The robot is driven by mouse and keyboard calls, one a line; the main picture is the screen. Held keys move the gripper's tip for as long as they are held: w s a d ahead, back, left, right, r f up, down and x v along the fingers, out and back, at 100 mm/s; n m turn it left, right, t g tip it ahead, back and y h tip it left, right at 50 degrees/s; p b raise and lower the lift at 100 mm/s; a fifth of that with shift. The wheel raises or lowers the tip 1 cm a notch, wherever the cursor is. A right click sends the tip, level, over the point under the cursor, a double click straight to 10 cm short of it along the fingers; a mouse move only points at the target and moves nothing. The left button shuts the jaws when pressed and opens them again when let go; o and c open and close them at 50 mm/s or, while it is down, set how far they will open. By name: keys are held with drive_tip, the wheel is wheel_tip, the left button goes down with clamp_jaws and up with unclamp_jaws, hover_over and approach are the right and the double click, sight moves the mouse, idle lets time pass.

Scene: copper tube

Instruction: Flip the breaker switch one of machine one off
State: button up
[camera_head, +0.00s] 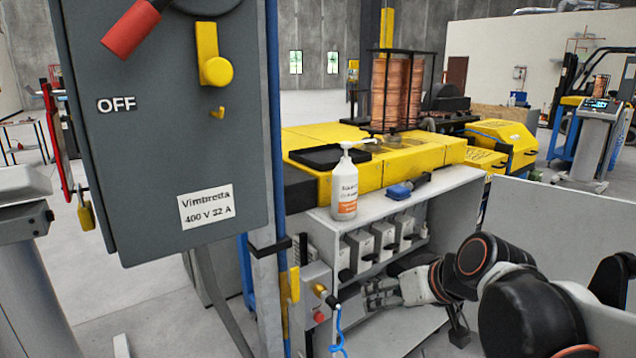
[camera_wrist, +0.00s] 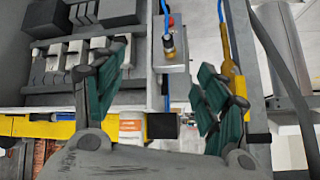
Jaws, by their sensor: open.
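A grey switch box (camera_head: 165,130) fills the left of the head view. Its red handle (camera_head: 130,28) slants down to the left above the word OFF; the handle's upper end is partly cut off. A label (camera_head: 207,206) reads 400 V 32 A; its last number is slightly blurred. My gripper (camera_head: 380,292) is low and right of the box, in front of the shelf and well apart from the handle. In the wrist view its green-padded fingers (camera_wrist: 160,70) are spread with nothing between them. The handle is not visible in the wrist view.
A white shelf (camera_head: 410,205) holds several grey units and a pump bottle (camera_head: 345,190). A small control box (camera_head: 316,300) with a red button and blue cable is left of my gripper. A padlock (camera_head: 85,212) hangs left of the switch box. A yellow machine (camera_head: 420,150) stands behind.

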drive_tip(key=s+d+f+m+h, duration=0.1)
drive_tip(key=s+d+h, duration=0.1)
drive_tip(key=s, duration=0.5)
drive_tip(key=s+d+f+m+h, duration=0.1)
drive_tip(key=s+d, duration=0.3)
drive_tip(key=s, duration=0.4)
drive_tip(key=shift+s+f+m+g+h, duration=0.3)
drive_tip(key=shift+f+h, duration=0.2)
drive_tip(key=shift+f, duration=0.25)
drive_tip(key=shift+w, duration=0.1)
idle(0.4)
